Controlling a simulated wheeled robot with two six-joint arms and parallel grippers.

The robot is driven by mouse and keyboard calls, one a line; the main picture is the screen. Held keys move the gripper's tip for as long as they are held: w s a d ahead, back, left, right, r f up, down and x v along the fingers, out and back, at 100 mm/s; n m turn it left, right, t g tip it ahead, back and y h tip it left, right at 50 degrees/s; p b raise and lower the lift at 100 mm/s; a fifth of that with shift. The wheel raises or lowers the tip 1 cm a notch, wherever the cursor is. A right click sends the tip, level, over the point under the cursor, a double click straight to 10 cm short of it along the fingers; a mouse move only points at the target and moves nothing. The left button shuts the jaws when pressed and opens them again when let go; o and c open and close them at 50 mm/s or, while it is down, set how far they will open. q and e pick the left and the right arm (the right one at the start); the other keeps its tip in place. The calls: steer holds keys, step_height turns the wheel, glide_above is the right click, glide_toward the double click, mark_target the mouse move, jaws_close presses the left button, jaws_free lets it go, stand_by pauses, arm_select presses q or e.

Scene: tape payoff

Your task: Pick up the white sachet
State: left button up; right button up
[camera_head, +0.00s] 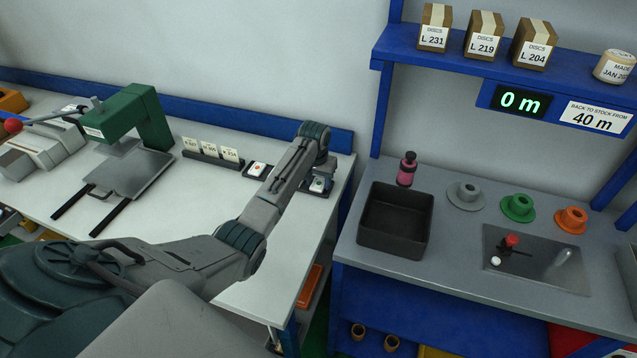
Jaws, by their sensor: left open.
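A small white sachet (257,169) with an orange mark lies on a dark pad on the white bench, left of my forearm. Another small white packet (317,186) with a dark mark lies on a dark pad near the bench's right end. I cannot tell which of the two is the task's sachet. My left gripper (319,178) points down at the right-hand packet, its jaws open and small in the view. My wrist hides part of it, and whether its fingers touch the packet cannot be seen. My right gripper is not in view.
A card holder (213,155) and a green press (125,116) stand left on the bench (195,200). A gap separates it from the grey bench with a black bin (395,218), a pink bottle (407,169) and coloured spools (517,207). A blue shelf (450,55) holds boxes.

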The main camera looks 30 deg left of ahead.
mark_target(317, 183)
arm_select(q)
steer(key=c, duration=0.6)
steer(key=shift+r+b, duration=0.5)
steer(key=shift+r, duration=0.15)
steer(key=shift+s+a+r+b, duration=0.15)
steer(key=shift+r+b, duration=0.15)
steer(key=shift+r, duration=0.2)
steer(key=shift+s+a+r+b, duration=0.15)
steer(key=shift+r+b, duration=0.15)
steer(key=shift+r, duration=0.2)
steer(key=s+a+b, duration=0.1)
steer(key=s, duration=0.3)
steer(key=s+a+r+b, duration=0.1)
steer(key=s+a, duration=0.1)
steer(key=s, duration=0.2)
steer(key=s+a+b, duration=0.1)
steer(key=s, duration=0.3)
steer(key=shift+s+a+r, duration=0.15)
steer(key=shift+s, duration=0.25)
steer(key=shift+s+a+r, duration=0.1)
steer(key=shift+s+a, duration=0.05)
steer(key=shift+s, duration=0.3)
steer(key=shift+s+a+r, duration=0.1)
steer(key=shift+s, duration=0.3)
